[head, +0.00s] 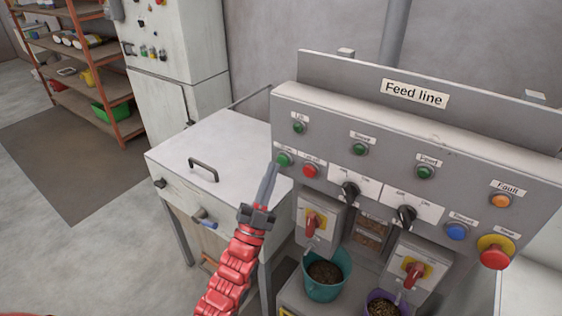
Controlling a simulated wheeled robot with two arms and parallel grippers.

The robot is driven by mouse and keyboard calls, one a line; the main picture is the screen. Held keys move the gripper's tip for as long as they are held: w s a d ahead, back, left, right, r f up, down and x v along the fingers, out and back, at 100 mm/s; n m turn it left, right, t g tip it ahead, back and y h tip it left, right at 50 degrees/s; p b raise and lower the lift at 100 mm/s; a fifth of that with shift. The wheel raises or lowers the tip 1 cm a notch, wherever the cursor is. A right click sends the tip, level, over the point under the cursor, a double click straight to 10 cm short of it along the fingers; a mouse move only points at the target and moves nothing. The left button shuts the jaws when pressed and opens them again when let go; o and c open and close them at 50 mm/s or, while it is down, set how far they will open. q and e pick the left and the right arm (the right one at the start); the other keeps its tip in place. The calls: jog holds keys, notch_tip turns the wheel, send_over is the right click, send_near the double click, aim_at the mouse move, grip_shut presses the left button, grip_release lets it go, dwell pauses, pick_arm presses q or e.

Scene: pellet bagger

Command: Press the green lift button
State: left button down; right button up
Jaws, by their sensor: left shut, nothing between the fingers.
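The feed line panel (318,106) is a grey sloped board at the right. A green button (284,159) sits at its left end, beside a red button (310,170). Their small labels are too blurred to read surely. A green lamp (299,127) is above them. My left gripper (272,168) is shut and empty. Its fingertips point up at the green button, just below and left of it in the picture. I cannot tell whether they touch it. The green button is mostly uncovered. My right gripper is not in view.
Two black knobs (349,190), a blue button (457,232) and a red stop button (495,257) are farther right. A white-topped cabinet (235,145) with a handle stands left of the panel.

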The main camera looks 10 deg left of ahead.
pick_arm(q)
jog(key=shift+w, duration=0.1)
dwell(0.3)
jog(key=shift+w+d+b, duration=0.15)
jog(key=shift+w+b, duration=0.25)
jog(key=shift+b, duration=0.05)
jog(key=shift+w+d+b, duration=0.1)
jog(key=shift+w+b, duration=0.15)
jog(key=shift+b, duration=0.05)
dwell(0.4)
jog(key=shift+s, duration=0.1)
jog(key=shift+s+a, duration=0.25)
jog(key=shift+s, duration=0.4)
jog(key=s, duration=0.2)
jog(key=s+a+p, duration=0.1)
jog(key=s+a, duration=0.1)
jog(key=s, duration=0.1)
jog(key=shift+s, duration=0.3)
